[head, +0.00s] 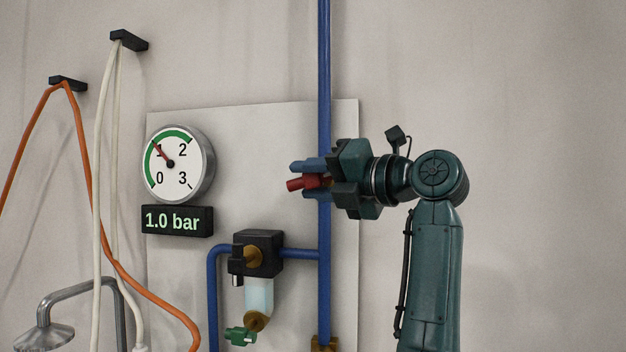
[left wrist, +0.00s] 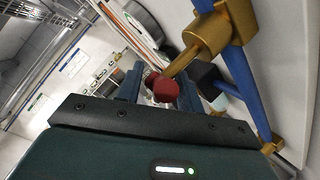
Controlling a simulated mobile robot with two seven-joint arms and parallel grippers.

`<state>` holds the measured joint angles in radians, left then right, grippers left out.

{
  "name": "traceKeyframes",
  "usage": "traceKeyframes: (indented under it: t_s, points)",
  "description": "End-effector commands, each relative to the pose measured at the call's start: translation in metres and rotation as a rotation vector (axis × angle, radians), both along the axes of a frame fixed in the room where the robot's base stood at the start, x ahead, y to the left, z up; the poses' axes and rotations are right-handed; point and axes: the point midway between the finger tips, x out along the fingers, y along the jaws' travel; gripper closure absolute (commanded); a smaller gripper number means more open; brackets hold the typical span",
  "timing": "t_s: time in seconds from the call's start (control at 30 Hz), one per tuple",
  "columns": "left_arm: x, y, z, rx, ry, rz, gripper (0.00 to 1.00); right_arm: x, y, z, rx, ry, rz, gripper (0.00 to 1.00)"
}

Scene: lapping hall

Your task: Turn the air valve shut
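The air valve sits on the vertical blue pipe. Its brass body (left wrist: 205,36) shows in the left wrist view, with a lever ending in a red handle (left wrist: 163,88). In the head view the red handle (head: 304,184) points left across the pipe. My left gripper (head: 312,180) comes from the right, and its fingers lie above and below the handle. In the left wrist view the handle fills the gap between the fingers of my left gripper (left wrist: 161,90), which looks shut on it. The gripper hides most of the valve body in the head view. My right gripper is not in view.
A round gauge (head: 181,163) points near 1, and a display (head: 177,220) reads 1.0 bar. Below are a black filter unit (head: 262,252) and blue side pipes (head: 214,290). Orange (head: 80,140) and white hoses (head: 103,140) hang at left. The wall right of my arm is bare.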

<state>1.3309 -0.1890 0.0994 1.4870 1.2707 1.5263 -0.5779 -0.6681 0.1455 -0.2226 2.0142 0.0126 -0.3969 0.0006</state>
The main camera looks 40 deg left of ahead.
Motion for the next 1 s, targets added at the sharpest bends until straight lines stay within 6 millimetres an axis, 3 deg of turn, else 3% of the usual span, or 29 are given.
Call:
traceKeyframes:
  t_s: [0.43, 0.63, 0.8, 1.0]
  points:
    - [0.0, 0.0, 0.0, 0.0, 0.0, 0.0, 1.0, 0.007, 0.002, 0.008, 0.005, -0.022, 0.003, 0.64]
    - [0.0, -0.001, -0.002, 0.022, 0.011, 0.0, 1.0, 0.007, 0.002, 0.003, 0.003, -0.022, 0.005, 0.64]
    - [0.0, 0.0, -0.006, 0.141, 0.077, -0.002, 1.0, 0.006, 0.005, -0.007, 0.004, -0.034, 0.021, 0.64]
    - [0.0, 0.0, -0.002, 0.249, 0.136, -0.001, 1.0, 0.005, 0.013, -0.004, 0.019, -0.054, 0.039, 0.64]
